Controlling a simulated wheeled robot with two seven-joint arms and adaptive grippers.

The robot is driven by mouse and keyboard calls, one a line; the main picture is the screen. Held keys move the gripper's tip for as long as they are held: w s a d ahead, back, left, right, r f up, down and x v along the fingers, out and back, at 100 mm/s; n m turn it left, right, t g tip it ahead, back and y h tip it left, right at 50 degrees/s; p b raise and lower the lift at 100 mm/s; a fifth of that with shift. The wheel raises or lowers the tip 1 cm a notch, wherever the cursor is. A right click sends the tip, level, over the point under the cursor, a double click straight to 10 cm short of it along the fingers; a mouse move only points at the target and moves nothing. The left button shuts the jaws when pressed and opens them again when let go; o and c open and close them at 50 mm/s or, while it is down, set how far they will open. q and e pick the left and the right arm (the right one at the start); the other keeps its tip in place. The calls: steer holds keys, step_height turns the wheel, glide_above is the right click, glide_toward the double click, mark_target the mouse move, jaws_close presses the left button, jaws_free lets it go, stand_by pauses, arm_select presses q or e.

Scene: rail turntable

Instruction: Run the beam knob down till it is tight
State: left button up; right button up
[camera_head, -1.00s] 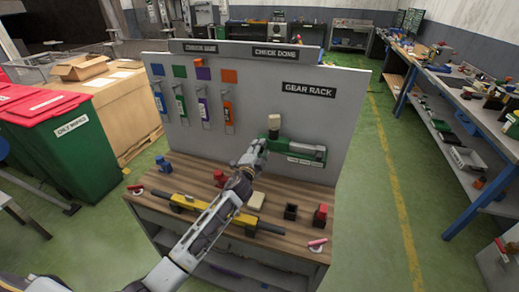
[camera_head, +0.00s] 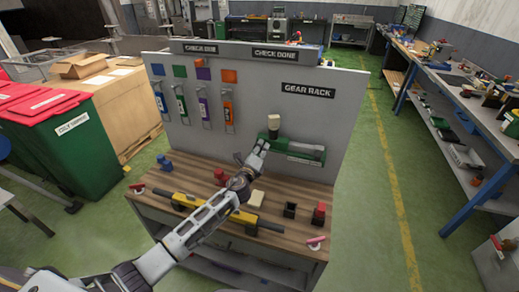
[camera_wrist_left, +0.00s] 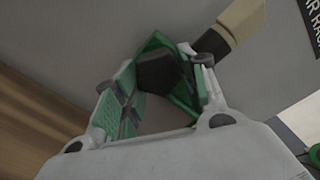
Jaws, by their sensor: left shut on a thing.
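A green holder (camera_head: 311,152) is fixed to the grey panel, and a beige-topped mallet-like thing (camera_head: 274,121) stands up at its left end. My left gripper (camera_head: 262,147) reaches up to the left end of the holder from below. In the left wrist view my left gripper (camera_wrist_left: 155,82) is shut on a dark angular knob (camera_wrist_left: 160,72), with green surfaces around it. The mallet-like thing (camera_wrist_left: 242,20) is just beyond the right finger, its dark end close to it. The knob's underside is hidden. My right gripper is not in view.
The wooden bench top (camera_head: 185,183) below carries a yellow clamp bar (camera_head: 230,213), a beige block (camera_head: 256,199), a black open box (camera_head: 290,210) and red and blue blocks. Colour-tagged tools hang on the panel at left.

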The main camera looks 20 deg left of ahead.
arm_select(q)
steer(key=shift+f+m, duration=0.15)
steer(key=shift+m, duration=0.35)
steer(key=o, duration=1.1)
steer(key=s, duration=1.2)
steer(key=shift+a, duration=0.2)
stand_by(0.6)
